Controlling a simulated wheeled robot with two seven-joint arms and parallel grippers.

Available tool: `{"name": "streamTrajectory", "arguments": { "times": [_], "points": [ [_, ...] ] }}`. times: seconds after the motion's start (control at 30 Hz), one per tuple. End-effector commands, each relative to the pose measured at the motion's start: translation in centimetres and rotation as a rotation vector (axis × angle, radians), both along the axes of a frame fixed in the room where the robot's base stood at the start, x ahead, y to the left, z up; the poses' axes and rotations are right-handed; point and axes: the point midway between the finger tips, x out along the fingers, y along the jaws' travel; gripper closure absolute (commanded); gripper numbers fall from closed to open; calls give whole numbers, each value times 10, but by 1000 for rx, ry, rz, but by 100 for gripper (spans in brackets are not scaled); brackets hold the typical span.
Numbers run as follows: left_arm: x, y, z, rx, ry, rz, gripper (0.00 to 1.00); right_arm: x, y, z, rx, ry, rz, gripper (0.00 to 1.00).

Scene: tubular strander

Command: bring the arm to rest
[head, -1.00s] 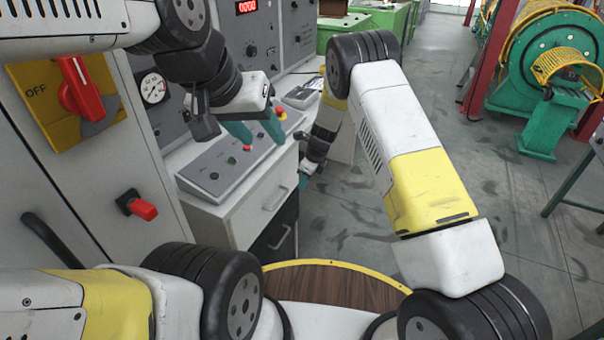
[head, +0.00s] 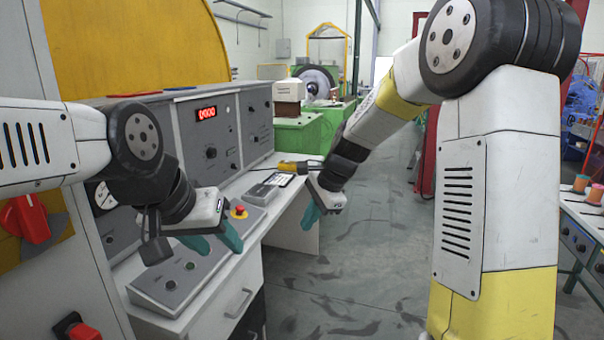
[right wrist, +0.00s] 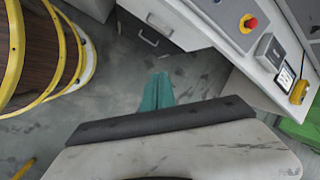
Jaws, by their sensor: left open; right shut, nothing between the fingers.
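My left gripper (head: 216,240) has teal fingers, spread apart and empty, over the sloped grey button panel (head: 180,278) of the control desk in the head view. My right gripper (head: 310,215) hangs off the right end of the desk with its teal fingers together, pointing down. In the right wrist view its fingers (right wrist: 157,91) are closed with nothing between them, above bare floor. My right arm is raised and bent, crossing the right half of the head view.
The desk carries a red emergency button (head: 239,211), a handheld device (head: 272,185) and a yellow tool (head: 292,166). A red rotary switch (head: 27,219) is on the cabinet at left. Spools (head: 596,194) stand on a table at right. Grey floor lies open between.

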Motion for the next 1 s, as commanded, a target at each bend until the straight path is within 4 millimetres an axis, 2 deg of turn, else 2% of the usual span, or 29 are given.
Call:
{"name": "streamTrajectory", "arguments": {
  "times": [0.03,0.1,0.3,0.43,0.6,0.7,0.8,1.0],
  "points": [
    [0,0,0,0,0,0,54,-16,-13,21,-13,-53,62,100],
    [0,0,0,0,0,0,54,-39,-29,42,-44,-123,163,100],
    [0,0,0,0,0,0,54,-111,-69,85,-179,-322,451,100],
    [0,0,0,0,0,0,54,-159,-93,99,-301,-439,631,100],
    [0,0,0,0,0,0,54,-209,-115,102,-463,-543,826,100],
    [0,0,0,0,0,0,54,-227,-123,100,-531,-572,902,100],
    [0,0,0,0,0,0,54,-237,-127,98,-572,-587,947,100],
    [0,0,0,0,0,0,54,-239,-128,97,-583,-590,958,100]
  ]
}}
